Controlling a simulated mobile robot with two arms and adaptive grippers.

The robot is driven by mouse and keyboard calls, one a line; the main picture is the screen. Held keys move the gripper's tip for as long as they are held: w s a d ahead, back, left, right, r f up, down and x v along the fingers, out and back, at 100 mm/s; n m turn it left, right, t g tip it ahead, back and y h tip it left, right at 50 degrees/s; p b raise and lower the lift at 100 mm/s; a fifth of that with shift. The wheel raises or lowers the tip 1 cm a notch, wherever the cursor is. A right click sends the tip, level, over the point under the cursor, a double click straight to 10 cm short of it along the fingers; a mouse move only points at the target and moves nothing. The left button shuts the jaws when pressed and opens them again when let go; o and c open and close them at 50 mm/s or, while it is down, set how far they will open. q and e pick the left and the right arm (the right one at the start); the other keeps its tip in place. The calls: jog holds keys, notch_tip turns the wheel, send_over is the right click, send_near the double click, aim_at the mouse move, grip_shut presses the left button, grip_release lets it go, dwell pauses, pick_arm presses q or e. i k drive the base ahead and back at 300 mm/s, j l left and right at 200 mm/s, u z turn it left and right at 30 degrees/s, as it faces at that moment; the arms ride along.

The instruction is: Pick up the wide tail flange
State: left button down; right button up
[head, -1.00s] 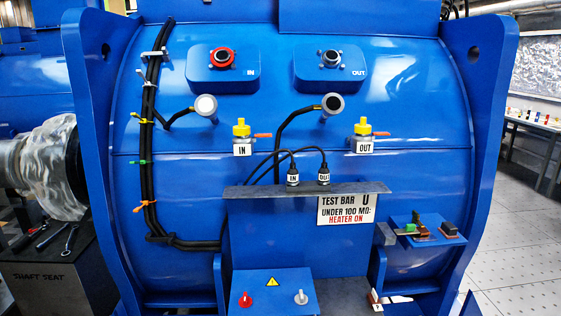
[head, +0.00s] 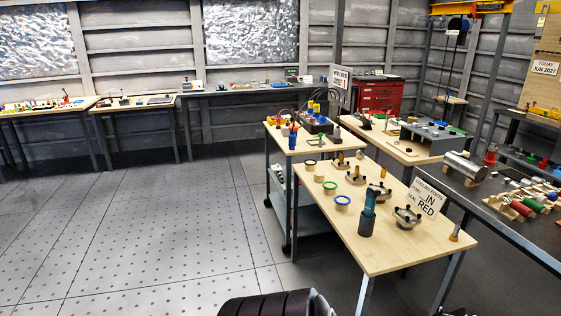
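I cannot pick out the wide tail flange for certain. In the head view several silver flange-like parts stand on the near wooden table, the largest-looking one (head: 408,217) near its right side. Another silver part (head: 379,194) with a yellowish top is behind it. They are too small to tell which is wide or a tail flange. A thick silver cylinder (head: 464,166) lies on the dark bench at the right. Neither of my grippers is in view. A dark ribbed piece at the bottom edge may be part of my own arm.
The near table (head: 375,255) also holds coloured rings on blocks, a dark cup with a teal tool (head: 369,212), and a COOLING PORTS sign (head: 427,198). A dark bench (head: 490,208) stands at the right. Open floor (head: 150,220) lies left; benches line the far wall.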

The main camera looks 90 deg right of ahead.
aim_at(344, 166)
jog(key=z, duration=3.2)
jog(key=u, duration=4.05)
jog(key=z, duration=4.05)
